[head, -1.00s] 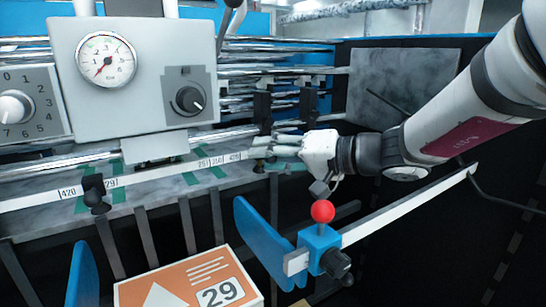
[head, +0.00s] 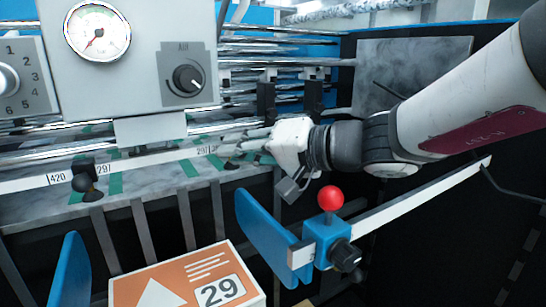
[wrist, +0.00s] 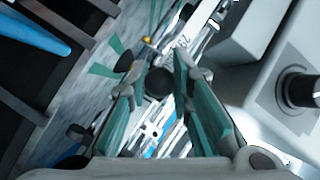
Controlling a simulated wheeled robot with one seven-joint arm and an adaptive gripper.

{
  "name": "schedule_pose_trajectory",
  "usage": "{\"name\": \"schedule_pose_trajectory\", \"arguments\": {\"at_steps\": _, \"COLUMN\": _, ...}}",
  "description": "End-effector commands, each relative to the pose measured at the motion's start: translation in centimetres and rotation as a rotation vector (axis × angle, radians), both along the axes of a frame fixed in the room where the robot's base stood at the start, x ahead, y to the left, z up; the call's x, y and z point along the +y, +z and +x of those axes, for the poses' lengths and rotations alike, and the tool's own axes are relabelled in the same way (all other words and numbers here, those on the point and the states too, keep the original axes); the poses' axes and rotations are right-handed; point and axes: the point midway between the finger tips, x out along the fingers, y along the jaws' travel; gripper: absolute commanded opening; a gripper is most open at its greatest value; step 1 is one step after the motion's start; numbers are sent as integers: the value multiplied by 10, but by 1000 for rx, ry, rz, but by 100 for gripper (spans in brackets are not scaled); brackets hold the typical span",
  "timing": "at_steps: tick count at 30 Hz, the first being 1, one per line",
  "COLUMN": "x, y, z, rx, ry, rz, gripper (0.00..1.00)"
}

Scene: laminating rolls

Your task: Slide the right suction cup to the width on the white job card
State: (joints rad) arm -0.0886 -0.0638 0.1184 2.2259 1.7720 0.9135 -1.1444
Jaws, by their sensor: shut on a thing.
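The white scale strip (head: 130,166) runs across the machine, with printed widths such as 420 and 297. The left suction cup (head: 84,182), black with a round knob, sits on it near the left 297 mark. My gripper (head: 228,150) is at the strip farther right, just past another 297 label. In the wrist view my gripper (wrist: 160,72) has its green fingers on both sides of the round black knob of the right suction cup (wrist: 158,83), shut on it. The fingers mostly hide this cup in the head view. I cannot make out a white job card.
A blue guide (head: 262,232) and a blue block with a red ball knob (head: 330,198) stand on a white bar below my arm. An orange box (head: 180,285) marked 29 lies in front. The control box (head: 140,60) with gauge and dial hangs close above the strip.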

Motion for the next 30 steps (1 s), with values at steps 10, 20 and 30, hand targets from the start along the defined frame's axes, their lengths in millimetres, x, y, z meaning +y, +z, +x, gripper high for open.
{"name": "schedule_pose_trajectory", "arguments": {"at_steps": 10, "x": 22, "y": 0, "z": -15, "rx": 2, "ry": -4, "rz": 2, "gripper": 0}}
{"name": "schedule_pose_trajectory", "arguments": {"at_steps": 20, "x": 21, "y": 0, "z": -15, "rx": 2, "ry": -4, "rz": 2, "gripper": 41}}
{"name": "schedule_pose_trajectory", "arguments": {"at_steps": 30, "x": 19, "y": 1, "z": -16, "rx": 0, "ry": -3, "rz": 1, "gripper": 41}}
